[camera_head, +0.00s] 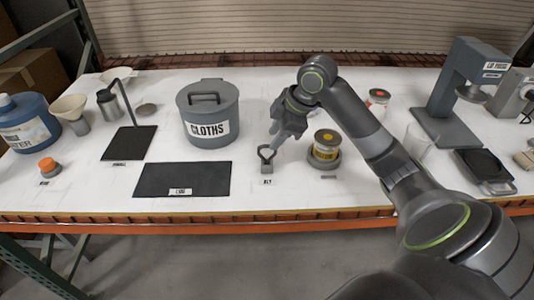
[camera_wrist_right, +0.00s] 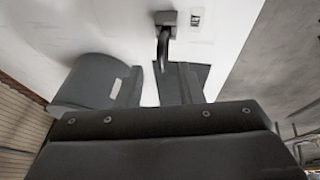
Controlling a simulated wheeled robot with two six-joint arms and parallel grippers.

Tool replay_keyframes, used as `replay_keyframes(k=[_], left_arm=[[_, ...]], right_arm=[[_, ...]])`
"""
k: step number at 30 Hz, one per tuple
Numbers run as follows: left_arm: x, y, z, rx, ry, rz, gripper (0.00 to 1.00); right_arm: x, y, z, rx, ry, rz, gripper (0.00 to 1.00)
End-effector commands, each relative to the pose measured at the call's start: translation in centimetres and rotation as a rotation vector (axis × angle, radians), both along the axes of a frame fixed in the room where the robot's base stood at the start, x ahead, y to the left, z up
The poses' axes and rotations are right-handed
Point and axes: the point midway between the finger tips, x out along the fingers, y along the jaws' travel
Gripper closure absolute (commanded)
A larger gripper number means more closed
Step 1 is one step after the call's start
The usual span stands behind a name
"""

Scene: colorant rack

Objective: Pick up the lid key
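The lid key (camera_head: 266,154) is a small dark piece with a looped top, standing in a grey block (camera_head: 267,169) behind a small label. In the right wrist view the key (camera_wrist_right: 163,45) rises from its block (camera_wrist_right: 165,18) near the top. My right gripper (camera_head: 277,141) points down just behind and to the right of the key's top in the head view; whether they touch is unclear. In the wrist view the dark gripper body hides the lower part. My left gripper is not in view.
The CLOTHS pail (camera_head: 208,112) stands behind left of the key, and a black mat (camera_head: 182,180) lies left. A can with a yellow label (camera_head: 326,146) stands close on the right. The table's front edge (camera_head: 260,213) is near; there is bare tabletop around the key.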

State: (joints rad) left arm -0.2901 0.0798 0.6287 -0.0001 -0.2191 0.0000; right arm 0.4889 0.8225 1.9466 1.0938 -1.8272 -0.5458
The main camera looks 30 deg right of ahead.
Motion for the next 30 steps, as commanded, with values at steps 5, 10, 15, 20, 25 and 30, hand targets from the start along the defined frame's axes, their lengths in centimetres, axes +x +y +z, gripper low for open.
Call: replay_keyframes(k=[5,10,15,20,25,30], left_arm=[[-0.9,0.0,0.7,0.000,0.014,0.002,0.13],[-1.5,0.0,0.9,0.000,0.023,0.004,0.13],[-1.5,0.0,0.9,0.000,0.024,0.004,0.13],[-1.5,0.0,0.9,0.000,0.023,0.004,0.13],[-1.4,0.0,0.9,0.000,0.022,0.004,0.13],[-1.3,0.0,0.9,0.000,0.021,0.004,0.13]], right_arm=[[0.5,0.4,-1.9,0.006,0.005,-0.001,0.66],[1.3,0.9,-4.1,0.005,0.002,0.000,0.66],[1.5,1.0,-4.8,0.001,0.002,0.001,0.66],[1.6,1.0,-4.8,0.000,0.001,0.000,0.66],[1.6,0.9,-4.8,0.000,0.001,0.000,0.87],[1.6,0.9,-4.8,0.000,0.001,0.000,1.00]])
